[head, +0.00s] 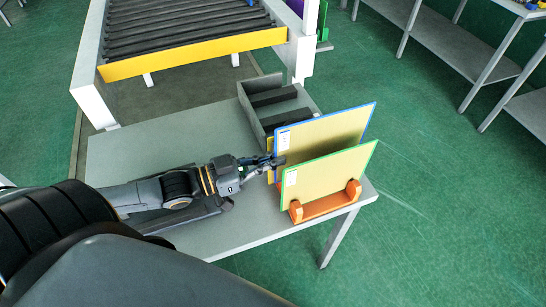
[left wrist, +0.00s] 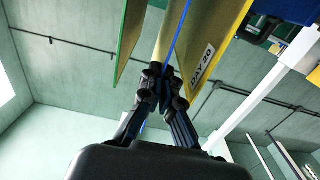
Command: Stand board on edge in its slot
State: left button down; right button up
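A tan board with a blue edge (head: 330,132) stands upright on its edge above the orange rack (head: 326,206), at the table's right end. My left gripper (head: 272,166) is at its near left edge. In the left wrist view the fingers (left wrist: 161,88) are closed on both sides of the blue edge (left wrist: 178,38). A label reading "DAY 20" (left wrist: 203,64) is on a board face beside them. A green-edged board (head: 328,176) stands in the rack in front and hides the blue-edged board's lower edge, so I cannot tell whether it is seated. My right gripper is not in view.
A yellow-edged strip (head: 270,146) shows just behind the blue-edged board. A grey tray with dark bars (head: 262,100) stands behind on the grey table (head: 150,150). A roller conveyor with a yellow front (head: 195,54) is beyond. Shelving (head: 445,52) is at right.

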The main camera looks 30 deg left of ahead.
pick_arm(q)
jog(key=shift+p, duration=0.6)
dwell(0.7)
jog(key=shift+f+b, duration=1.6)
jog(key=shift+f, duration=1.05)
jog(key=shift+f+b, duration=0.9)
jog(key=shift+f, duration=0.1)
jog(key=c, duration=1.8)
grip_release()
jog(key=shift+o, duration=0.2)
jog(key=shift+p+v, duration=1.45)
jog(key=shift+v, duration=0.85)
